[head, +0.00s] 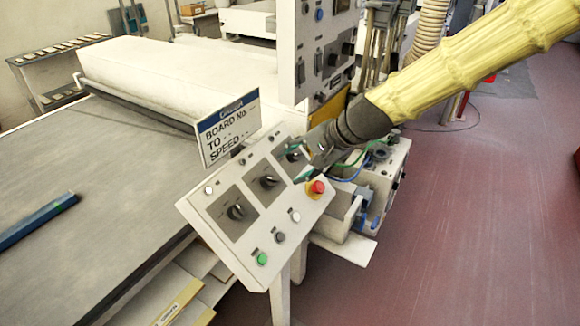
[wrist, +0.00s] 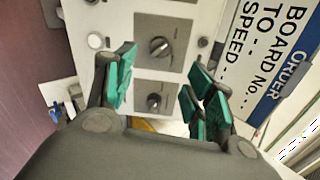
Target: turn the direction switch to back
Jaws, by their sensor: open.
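The slanted white control panel (head: 225,252) carries three dark rotary knobs on grey plates: a near one (head: 237,211), a middle one (head: 268,180) and a far one (head: 294,155). Their labels are too small to read, so I cannot tell which is the direction switch. My gripper (head: 306,152) is over the far end of the panel, close to the far knob and partly covering that area. In the wrist view its green-padded fingers (wrist: 163,84) are spread and empty. One knob (wrist: 153,101) shows between them; another (wrist: 158,47) lies beyond the fingertips. Contact cannot be told.
A red emergency button (head: 317,187) stands on the panel beside the knobs, with a green button (head: 261,258) at its near corner. A board sign (head: 229,127) rises behind the panel. An upright control box (head: 318,48) stands beyond. Open floor (head: 460,230) lies right.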

